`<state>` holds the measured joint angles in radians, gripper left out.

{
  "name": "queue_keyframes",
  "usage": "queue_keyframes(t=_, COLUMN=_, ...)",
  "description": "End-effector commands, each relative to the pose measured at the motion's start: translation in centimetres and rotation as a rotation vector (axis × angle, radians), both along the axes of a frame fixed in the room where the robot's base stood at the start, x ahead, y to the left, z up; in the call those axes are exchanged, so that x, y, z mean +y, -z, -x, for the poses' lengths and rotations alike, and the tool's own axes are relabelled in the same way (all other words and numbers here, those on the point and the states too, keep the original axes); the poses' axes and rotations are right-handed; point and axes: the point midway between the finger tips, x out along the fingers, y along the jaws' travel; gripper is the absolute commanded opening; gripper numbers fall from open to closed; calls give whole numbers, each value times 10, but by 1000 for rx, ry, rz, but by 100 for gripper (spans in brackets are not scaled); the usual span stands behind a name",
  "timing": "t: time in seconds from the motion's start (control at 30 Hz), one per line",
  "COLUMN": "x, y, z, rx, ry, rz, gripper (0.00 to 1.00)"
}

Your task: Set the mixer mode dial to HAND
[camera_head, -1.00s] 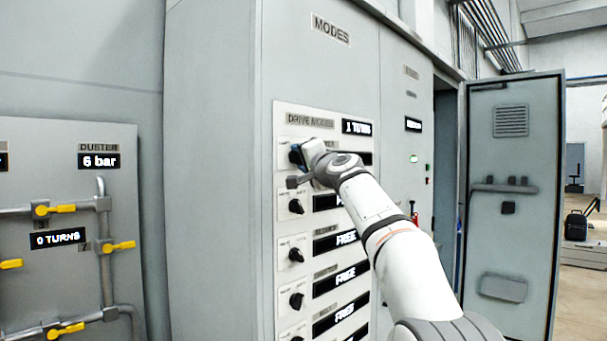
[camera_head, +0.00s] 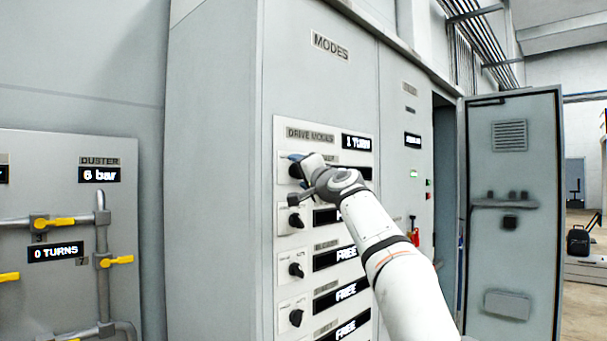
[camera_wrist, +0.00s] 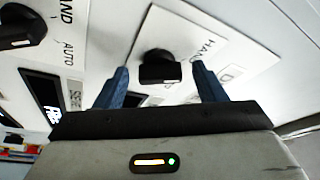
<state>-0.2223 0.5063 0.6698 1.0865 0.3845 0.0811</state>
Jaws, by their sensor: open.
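The black dial (camera_wrist: 160,68) in front of my gripper sits on a white plate (camera_wrist: 190,25) with the word HAND printed to its right in the wrist view. My gripper (camera_wrist: 160,73) is open, with one blue finger on each side of this dial; I cannot tell whether they touch it. In the head view my gripper (camera_head: 298,163) is at the top dial (camera_head: 294,171) of the drive modes panel (camera_head: 282,132) and hides part of it. The name label beside it is mostly covered by my arm, and the dial's exact setting is unclear.
More black dials, such as the second one (camera_head: 295,220) and third one (camera_head: 296,270), line up below, beside displays reading FREE. A neighbouring dial (camera_wrist: 20,27) with HAND and AUTO labels is close by. An open cabinet door (camera_head: 512,220) stands to the right.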

Motion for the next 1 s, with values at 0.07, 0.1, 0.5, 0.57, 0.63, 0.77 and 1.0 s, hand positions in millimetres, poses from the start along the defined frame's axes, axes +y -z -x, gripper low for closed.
queue_keyframes(t=0.07, x=0, y=0, z=0, rx=0, ry=0, rz=0, gripper=64)
queue_keyframes(t=0.1, x=0, y=0, z=0, rx=0, ry=1, rz=0, gripper=64)
queue_keyframes(t=0.5, x=-19, y=11, z=30, rx=-3, ry=2, rz=-2, gripper=64)
queue_keyframes(t=0.57, x=-24, y=13, z=38, rx=-2, ry=2, rz=-1, gripper=64)
queue_keyframes(t=0.63, x=-30, y=15, z=46, rx=-1, ry=1, rz=-1, gripper=64)
queue_keyframes(t=0.77, x=-37, y=16, z=59, rx=-2, ry=1, rz=0, gripper=64)
queue_keyframes(t=1.0, x=-41, y=15, z=66, rx=0, ry=0, rz=0, gripper=64)
